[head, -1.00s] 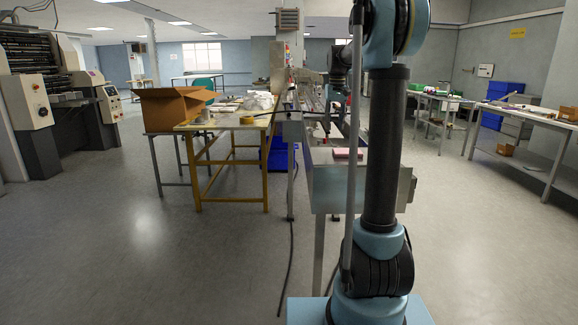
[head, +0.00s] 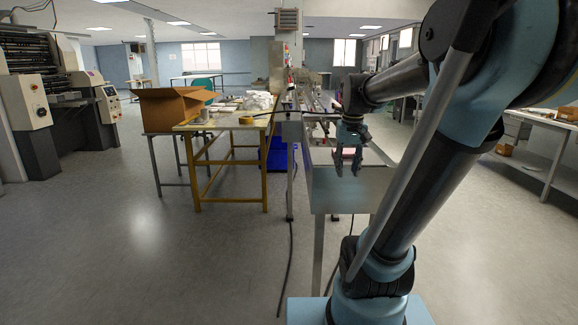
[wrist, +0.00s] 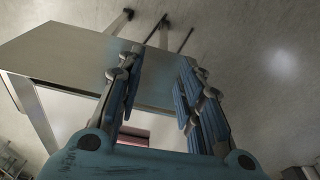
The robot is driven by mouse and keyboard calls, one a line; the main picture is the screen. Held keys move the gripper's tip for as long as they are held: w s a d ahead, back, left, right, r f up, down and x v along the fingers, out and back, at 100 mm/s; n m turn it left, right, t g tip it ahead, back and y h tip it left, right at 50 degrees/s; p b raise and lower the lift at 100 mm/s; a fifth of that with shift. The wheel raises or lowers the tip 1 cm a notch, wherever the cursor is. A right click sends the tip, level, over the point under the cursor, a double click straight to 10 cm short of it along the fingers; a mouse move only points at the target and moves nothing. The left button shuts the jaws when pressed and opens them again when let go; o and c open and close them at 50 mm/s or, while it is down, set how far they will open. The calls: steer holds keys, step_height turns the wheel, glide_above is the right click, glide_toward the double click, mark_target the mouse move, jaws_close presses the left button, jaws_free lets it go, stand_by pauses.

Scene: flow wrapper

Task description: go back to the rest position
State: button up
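My gripper (head: 348,163) hangs fingers down in front of the near end of the steel flow wrapper (head: 338,188) in the head view. In the wrist view my gripper (wrist: 160,62) has its two blue fingers apart, with nothing between the tips. A pinkish-red flat item (wrist: 133,132) shows low between the fingers, beyond them and partly hidden by the gripper body. The machine's bare metal end (wrist: 75,55) lies to the left in that view.
A yellow-legged table (head: 235,125) with a tape roll (head: 246,120) stands left of the machine, beside an open cardboard box (head: 172,108). The floor (head: 120,240) at front left is clear. A workbench (head: 540,130) stands at right.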

steer(key=s+f, duration=1.6)
steer(key=shift+d+t, duration=0.15)
steer(key=shift+t, duration=0.25)
